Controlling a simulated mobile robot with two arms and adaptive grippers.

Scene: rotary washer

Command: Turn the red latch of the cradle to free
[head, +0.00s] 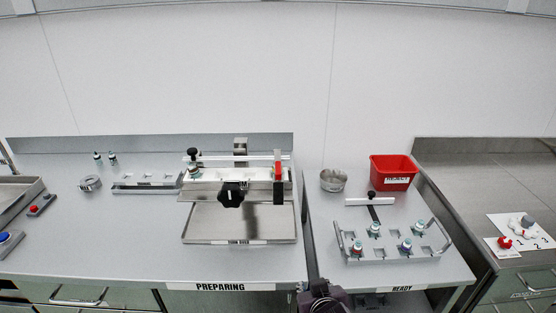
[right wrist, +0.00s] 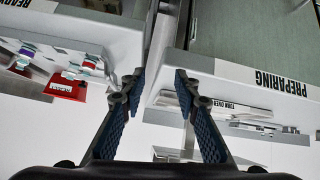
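The cradle (head: 225,175) is a pale horizontal frame on the bench marked PREPARING in the head view. A black knob (head: 231,194) is on its front. The red latch (head: 278,171) stands upright at its right end, above a dark block. Part of my right arm (head: 325,303) shows at the bottom edge, well in front of and below the cradle. In the right wrist view my right gripper (right wrist: 158,88) is open, with nothing between its fingers. The latch is not clearly visible there. My left gripper is not in view.
A metal tray (head: 240,236) lies under the cradle. The bench marked READY holds a vial rack (head: 392,256), a red bin (head: 393,172) and a metal bowl (head: 333,180). A tape roll (head: 90,183) and an empty rack (head: 146,187) are left.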

